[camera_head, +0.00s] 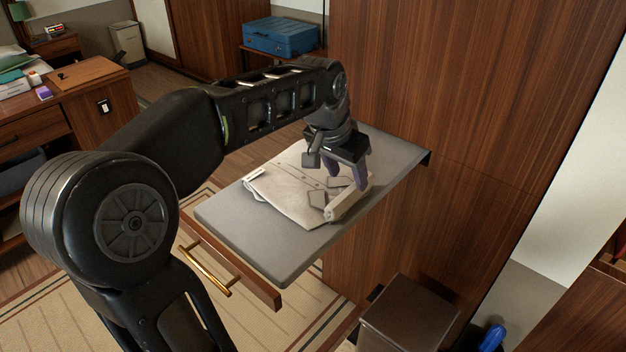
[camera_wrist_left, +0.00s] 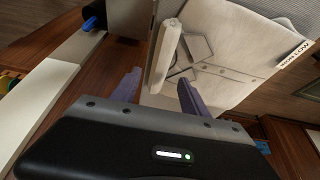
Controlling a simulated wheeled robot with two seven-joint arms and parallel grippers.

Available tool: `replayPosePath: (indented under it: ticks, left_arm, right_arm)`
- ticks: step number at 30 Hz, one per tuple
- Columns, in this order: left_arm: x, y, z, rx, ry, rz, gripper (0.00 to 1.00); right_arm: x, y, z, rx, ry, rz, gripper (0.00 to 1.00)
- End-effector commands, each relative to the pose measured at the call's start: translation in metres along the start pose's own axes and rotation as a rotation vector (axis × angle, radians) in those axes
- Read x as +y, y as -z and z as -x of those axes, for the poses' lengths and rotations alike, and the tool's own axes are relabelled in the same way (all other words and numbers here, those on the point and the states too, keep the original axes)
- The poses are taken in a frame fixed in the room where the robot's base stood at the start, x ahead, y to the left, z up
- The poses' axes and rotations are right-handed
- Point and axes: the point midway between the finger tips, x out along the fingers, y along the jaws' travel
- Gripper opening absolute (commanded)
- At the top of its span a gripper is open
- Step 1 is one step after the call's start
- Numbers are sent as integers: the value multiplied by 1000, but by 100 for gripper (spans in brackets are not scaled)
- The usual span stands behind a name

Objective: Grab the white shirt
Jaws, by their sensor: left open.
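The white shirt (camera_head: 285,186) lies folded flat on the grey pull-out board (camera_head: 235,225), with a row of buttons down its front. In the left wrist view the shirt (camera_wrist_left: 225,45) has a white tag at its edge and a raised, roll-like end between the fingers. My left gripper (camera_head: 350,176) points down over the shirt's right end. In the left wrist view its purple fingers (camera_wrist_left: 158,92) are apart, one on each side of the raised end. I cannot tell whether they touch the cloth. My right gripper is not in view.
A wooden wall panel (camera_head: 470,110) stands right behind the board. A drawer front with a brass handle (camera_head: 205,270) sits below it. A dark metal bin (camera_head: 408,315) stands at the front right. A blue suitcase (camera_head: 280,36) lies at the back.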

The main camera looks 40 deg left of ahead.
Motion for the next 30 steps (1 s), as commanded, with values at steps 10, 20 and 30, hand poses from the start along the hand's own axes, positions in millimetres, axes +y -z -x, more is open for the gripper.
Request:
replayPosePath:
  ticks: [10,20,30]
  left_arm:
    - [2,-1,-43,-3,-1,1,53]
    - [2,-1,-44,-1,0,0,53]
    - [2,-1,-44,-1,0,0,48]
  right_arm:
    - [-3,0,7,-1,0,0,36]
    - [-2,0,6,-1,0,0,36]
    - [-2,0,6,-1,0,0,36]
